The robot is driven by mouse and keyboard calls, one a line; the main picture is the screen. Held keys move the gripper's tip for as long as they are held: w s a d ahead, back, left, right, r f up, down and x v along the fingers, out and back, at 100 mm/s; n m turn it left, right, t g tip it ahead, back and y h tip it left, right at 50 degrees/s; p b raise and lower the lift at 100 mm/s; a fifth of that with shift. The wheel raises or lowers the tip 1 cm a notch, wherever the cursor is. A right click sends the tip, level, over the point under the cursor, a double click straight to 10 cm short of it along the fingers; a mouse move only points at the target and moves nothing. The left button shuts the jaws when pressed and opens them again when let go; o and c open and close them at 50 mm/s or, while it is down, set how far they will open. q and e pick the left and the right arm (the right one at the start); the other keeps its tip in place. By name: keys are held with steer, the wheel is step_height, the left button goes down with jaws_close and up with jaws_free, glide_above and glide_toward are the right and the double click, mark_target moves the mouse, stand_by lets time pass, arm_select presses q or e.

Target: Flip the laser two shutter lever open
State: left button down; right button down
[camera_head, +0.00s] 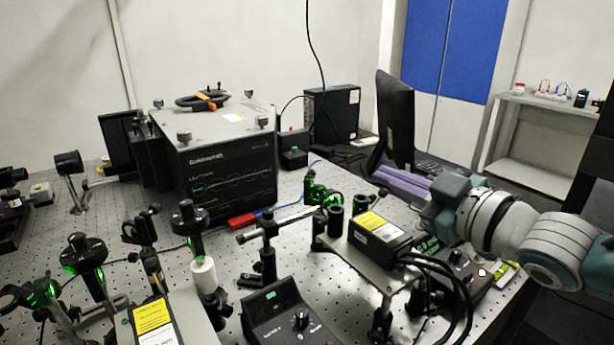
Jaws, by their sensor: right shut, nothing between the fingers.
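A black laser box with a yellow label (378,228) sits on a raised metal plate at right of centre. A second box with a yellow label (154,322) is at the front left, cut by the bottom edge. I cannot tell from the picture which is laser two, and I cannot make out a shutter lever. My right gripper (430,224) comes in from the right, just beside the right laser box. It is shut and empty, its fingertips partly hidden. My left gripper is not in view.
A control box with a knob (290,318) stands front centre; another (462,272) sits under my right arm. Black cables (440,268) loop from the right laser. Posts and optics crowd the perforated table (325,285). A large black instrument (228,165) and a monitor (395,122) stand behind.

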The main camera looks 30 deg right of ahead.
steer(key=s, duration=0.9)
steer(key=shift+s+d+r, duration=0.15)
steer(key=shift+d, duration=0.15)
